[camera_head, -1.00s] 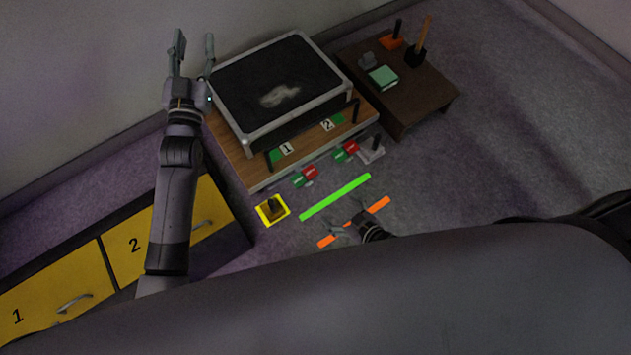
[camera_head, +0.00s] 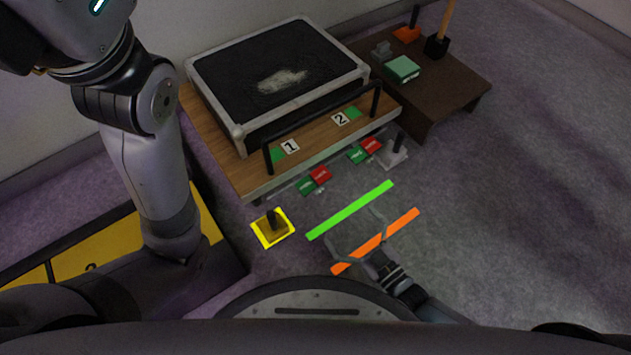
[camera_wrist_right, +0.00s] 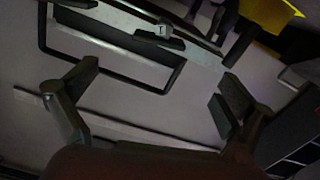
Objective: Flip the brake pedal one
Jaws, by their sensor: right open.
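A red pedal (camera_head: 320,175) and a green pedal (camera_head: 306,187) sit side by side at the front edge of the wooden platform, below the label 1 (camera_head: 289,146). A second red pedal (camera_head: 371,145) and green pedal (camera_head: 356,155) sit below the label 2 (camera_head: 340,119). Lettering on the pedals is too small to read. My right gripper (camera_head: 350,226) is open and empty, low in the head view, on the near side of both pairs and apart from them. Its spread fingers also show in the right wrist view (camera_wrist_right: 155,95). My left gripper is out of view; only its arm shows.
A black-topped box (camera_head: 275,75) and a dark bar (camera_head: 322,117) stand on the wooden platform (camera_head: 235,176). A green strip (camera_head: 350,210) and an orange strip (camera_head: 404,222) lie on the floor. A yellow-framed pedal (camera_head: 272,230) is at left. A dark table (camera_head: 440,90) holds several items.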

